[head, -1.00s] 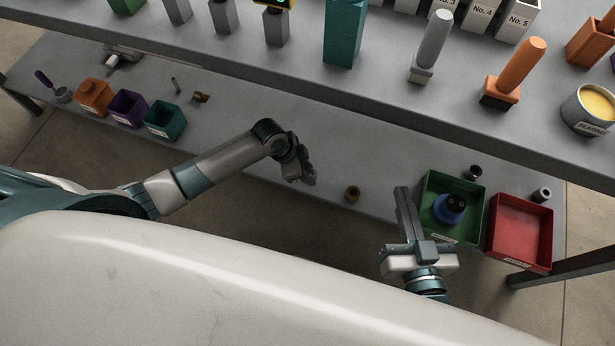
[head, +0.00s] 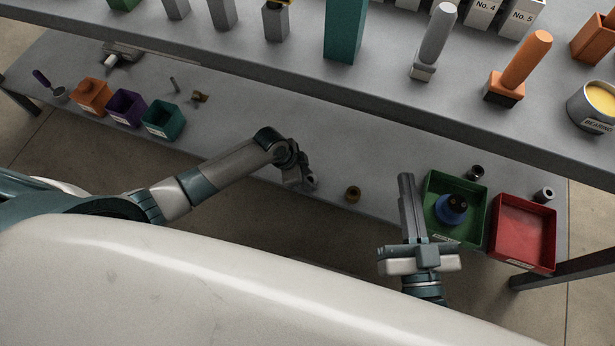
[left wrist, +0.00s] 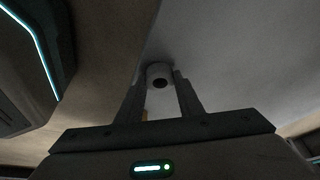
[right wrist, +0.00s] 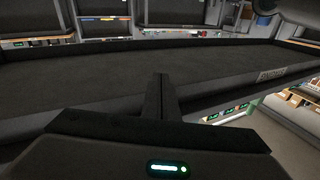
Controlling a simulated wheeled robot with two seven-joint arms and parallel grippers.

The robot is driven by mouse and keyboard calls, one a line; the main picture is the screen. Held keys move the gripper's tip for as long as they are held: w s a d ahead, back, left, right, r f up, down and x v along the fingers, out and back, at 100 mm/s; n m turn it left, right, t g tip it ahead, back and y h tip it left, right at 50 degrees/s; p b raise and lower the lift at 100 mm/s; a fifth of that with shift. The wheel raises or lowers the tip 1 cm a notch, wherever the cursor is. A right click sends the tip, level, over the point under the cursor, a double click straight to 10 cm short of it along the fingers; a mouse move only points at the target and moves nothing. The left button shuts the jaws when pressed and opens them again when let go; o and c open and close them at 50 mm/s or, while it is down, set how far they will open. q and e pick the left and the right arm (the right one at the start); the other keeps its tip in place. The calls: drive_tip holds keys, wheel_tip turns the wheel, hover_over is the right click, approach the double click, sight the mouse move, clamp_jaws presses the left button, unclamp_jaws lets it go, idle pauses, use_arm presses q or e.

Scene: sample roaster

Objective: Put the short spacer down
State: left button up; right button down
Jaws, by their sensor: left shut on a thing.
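My left gripper (head: 307,182) is shut on the short spacer, a small pale cylinder with a dark hole (left wrist: 158,75), seen between the fingertips in the left wrist view. In the head view this gripper hangs by the front edge of the lower shelf (head: 262,150), left of a brass ring. Whether the spacer touches the shelf cannot be told. My right gripper (head: 406,180) has its fingers together and holds nothing, left of the green tray; its closed fingers also show in the right wrist view (right wrist: 160,85).
The brass ring (head: 353,193) stands near the shelf's front edge. The green tray (head: 436,190) holds a blue part (head: 452,210); the red tray (head: 524,232) is empty. Two rings stand behind the trays (head: 476,172) (head: 544,194). The upper shelf (head: 385,75) overhangs.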

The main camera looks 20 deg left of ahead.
use_arm(q)
drive_tip(key=o, duration=1.2)
drive_tip(key=shift+f, duration=0.1)
use_arm(e)
drive_tip(key=shift+r, duration=0.2)
use_arm(q)
drive_tip(key=shift+r, duration=0.3)
drive_tip(key=shift+s+a+r+p, duration=0.15)
drive_tip(key=shift+a+r+p, duration=0.15)
drive_tip(key=shift+r, duration=0.3)
drive_tip(key=shift+p+v, duration=1.4)
drive_tip(key=shift+v, duration=3.75)
use_arm(e)
drive_tip(key=s+d+f+g+h, duration=0.2)
drive_tip(key=f+g, duration=0.5)
drive_tip(key=f, duration=0.4)
drive_tip(key=shift+s+d+f, duration=0.2)
drive_tip(key=shift+s+d, duration=0.05)
drive_tip(key=shift+d, duration=0.35)
